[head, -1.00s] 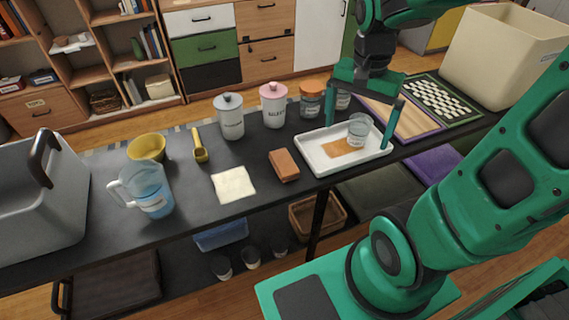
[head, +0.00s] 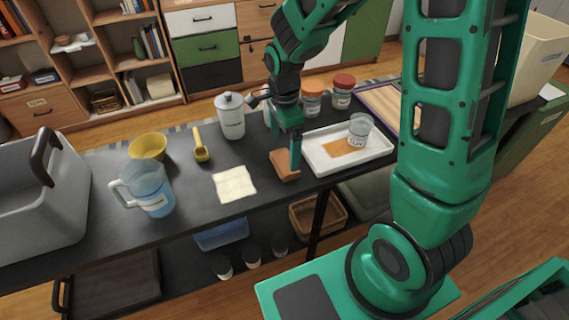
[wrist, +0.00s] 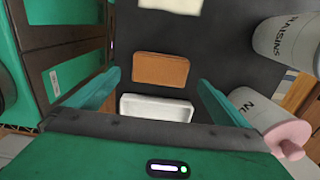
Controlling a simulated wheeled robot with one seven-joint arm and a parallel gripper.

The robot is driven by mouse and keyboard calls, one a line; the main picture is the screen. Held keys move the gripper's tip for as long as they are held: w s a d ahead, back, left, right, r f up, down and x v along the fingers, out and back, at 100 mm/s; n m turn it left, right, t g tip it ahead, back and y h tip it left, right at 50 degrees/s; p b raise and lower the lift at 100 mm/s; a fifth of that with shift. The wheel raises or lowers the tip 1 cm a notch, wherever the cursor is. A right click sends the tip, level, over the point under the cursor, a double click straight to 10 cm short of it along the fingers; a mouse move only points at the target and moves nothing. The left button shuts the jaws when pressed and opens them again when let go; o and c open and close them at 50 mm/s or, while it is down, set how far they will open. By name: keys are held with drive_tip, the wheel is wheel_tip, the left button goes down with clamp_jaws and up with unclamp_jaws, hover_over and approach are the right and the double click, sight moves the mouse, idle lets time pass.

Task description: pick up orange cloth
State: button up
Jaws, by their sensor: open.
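A flat orange piece that looks like the cloth (head: 340,147) lies in the white tray (head: 322,170). A clear glass (head: 359,128) stands at its right end; I cannot tell whether it rests on the cloth. A thicker orange-brown block (head: 282,166) sits on the black table left of the tray. It also shows in the wrist view (wrist: 160,69), ahead between my fingers. My gripper (wrist: 160,92) is open and empty, over the table near the block. In the wrist view part of the tray (wrist: 130,106) shows, and the flat orange piece is not visible.
A white canister (head: 231,118) and orange-lidded jars (head: 312,100) stand behind my gripper. A pale cloth (head: 234,184), yellow scoop (head: 200,150), yellow bowl (head: 147,147), blue jug (head: 150,188) and grey bin (head: 40,215) are to the left. Bare table lies between them.

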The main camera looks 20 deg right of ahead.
sight(285, 161)
drive_tip(key=shift+w+d+f, duration=0.1)
drive_tip(key=shift+d+f, duration=0.05)
drive_tip(key=shift+f, duration=2.75)
drive_tip(key=c, duration=0.9)
